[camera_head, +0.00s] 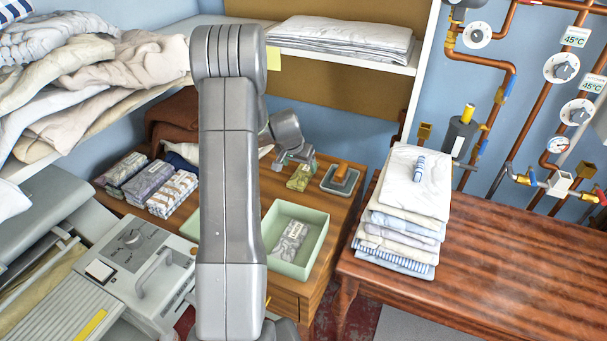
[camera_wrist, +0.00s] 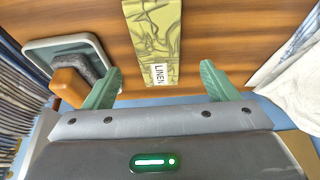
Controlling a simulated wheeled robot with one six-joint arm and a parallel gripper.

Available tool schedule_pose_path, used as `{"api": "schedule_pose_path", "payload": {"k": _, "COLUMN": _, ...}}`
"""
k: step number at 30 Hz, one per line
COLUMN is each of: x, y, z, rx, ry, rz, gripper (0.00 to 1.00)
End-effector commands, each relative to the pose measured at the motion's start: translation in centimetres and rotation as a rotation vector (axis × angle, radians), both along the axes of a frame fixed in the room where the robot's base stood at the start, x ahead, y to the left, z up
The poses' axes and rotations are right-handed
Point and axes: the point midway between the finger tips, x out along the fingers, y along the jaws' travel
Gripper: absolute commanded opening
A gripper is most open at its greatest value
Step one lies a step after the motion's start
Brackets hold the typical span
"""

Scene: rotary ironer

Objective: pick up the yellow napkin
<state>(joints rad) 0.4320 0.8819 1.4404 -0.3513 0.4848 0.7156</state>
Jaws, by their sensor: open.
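The yellow napkin (camera_head: 299,178) is a folded yellow-green patterned bundle on the wooden table (camera_head: 331,209), just in front of my gripper (camera_head: 300,158) in the head view. In the wrist view the napkin (camera_wrist: 153,30) has a dark leaf-like pattern and a white label reading "LINEN" (camera_wrist: 159,73). My gripper (camera_wrist: 160,82) is open, its two green fingers apart and nothing between them. The napkin's labelled end lies between the fingers in the picture, a little beyond their tips. I cannot tell the height of the fingers above the table.
A dark tray with an orange-brown-handled block (camera_head: 341,173) stands right of the napkin. A pale green bin (camera_head: 322,237) holding a grey patterned bundle stands nearer. Several folded bundles (camera_head: 149,184) lie left. A stack of linen (camera_head: 403,220) stands on the right table, whose right part is clear.

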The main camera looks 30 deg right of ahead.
Motion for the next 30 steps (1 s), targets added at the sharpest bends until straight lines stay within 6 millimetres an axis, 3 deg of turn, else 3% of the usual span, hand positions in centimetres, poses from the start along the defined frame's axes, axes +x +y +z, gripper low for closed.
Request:
{"api": "schedule_pose_path", "payload": {"k": 9, "x": 0.5, "y": -1.2, "z": -3.5, "rx": 0.001, "ry": 0.002, "rz": -0.001, "gripper": 0.8}}
{"api": "schedule_pose_path", "payload": {"k": 20, "x": 0.7, "y": -1.4, "z": -4.3, "rx": 0.0, "ry": 0.0, "rz": -0.001, "gripper": 0.8}}
{"api": "schedule_pose_path", "payload": {"k": 27, "x": 0.7, "y": -1.4, "z": -4.3, "rx": 0.0, "ry": 0.0, "rz": -0.001, "gripper": 0.35}}
{"api": "schedule_pose_path", "payload": {"k": 30, "x": 0.7, "y": -1.4, "z": -4.3, "rx": 0.0, "ry": 0.0, "rz": -0.001, "gripper": 0.32}}
